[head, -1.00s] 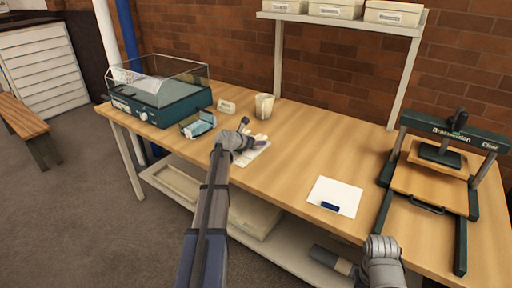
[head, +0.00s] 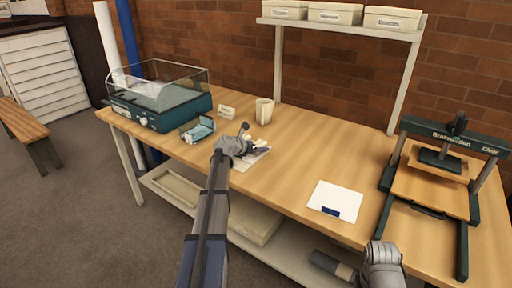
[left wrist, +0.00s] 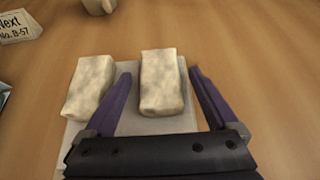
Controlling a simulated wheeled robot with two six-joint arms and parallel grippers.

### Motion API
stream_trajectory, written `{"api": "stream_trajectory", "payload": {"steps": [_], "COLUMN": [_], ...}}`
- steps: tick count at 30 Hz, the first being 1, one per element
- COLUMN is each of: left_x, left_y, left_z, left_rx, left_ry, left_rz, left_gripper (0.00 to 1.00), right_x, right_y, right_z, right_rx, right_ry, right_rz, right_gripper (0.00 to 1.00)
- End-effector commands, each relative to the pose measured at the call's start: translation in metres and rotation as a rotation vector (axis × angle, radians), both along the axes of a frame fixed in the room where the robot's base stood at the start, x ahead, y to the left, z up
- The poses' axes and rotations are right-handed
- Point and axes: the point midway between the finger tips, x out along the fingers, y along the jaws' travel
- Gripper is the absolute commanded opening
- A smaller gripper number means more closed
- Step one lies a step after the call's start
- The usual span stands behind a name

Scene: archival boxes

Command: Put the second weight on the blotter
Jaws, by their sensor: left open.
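Two cream, mottled blocks, which look like the weights, lie side by side on a pale sheet, apparently the blotter (left wrist: 140,124). The left weight (left wrist: 90,86) is outside my fingers. The right weight (left wrist: 161,82) sits between the two purple fingers of my left gripper (left wrist: 160,76), with a gap on each side. In the head view my left gripper (head: 258,147) is low over this pale sheet (head: 250,162) and partly hides the weights. It is open.
A teal box with a clear cover (head: 158,103), a small open box (head: 198,130), a name card (head: 227,112) and a cup (head: 265,110) stand nearby. A white sheet with a blue bar (head: 336,196) and a press (head: 430,188) are at right. The middle bench is clear.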

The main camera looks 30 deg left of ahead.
Motion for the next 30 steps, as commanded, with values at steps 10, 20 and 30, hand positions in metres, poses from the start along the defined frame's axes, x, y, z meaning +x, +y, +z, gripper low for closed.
{"api": "stream_trajectory", "payload": {"steps": [10, 20, 30], "left_x": [-0.060, -0.100, -0.105], "left_y": [0.003, 0.007, 0.008], "left_z": [0.037, 0.056, 0.058], "left_rx": [-0.001, 0.001, 0.000], "left_ry": [0.000, 0.001, 0.000], "left_rz": [0.002, 0.001, 0.000], "left_gripper": [0.92, 0.92, 0.92], "right_x": [0.000, 0.000, 0.000], "right_y": [0.000, 0.000, 0.000], "right_z": [0.037, 0.057, 0.058], "right_rx": [0.000, 0.000, 0.000], "right_ry": [0.000, 0.000, 0.000], "right_rz": [0.000, 0.000, 0.000], "right_gripper": [0.50, 0.50, 0.50]}}
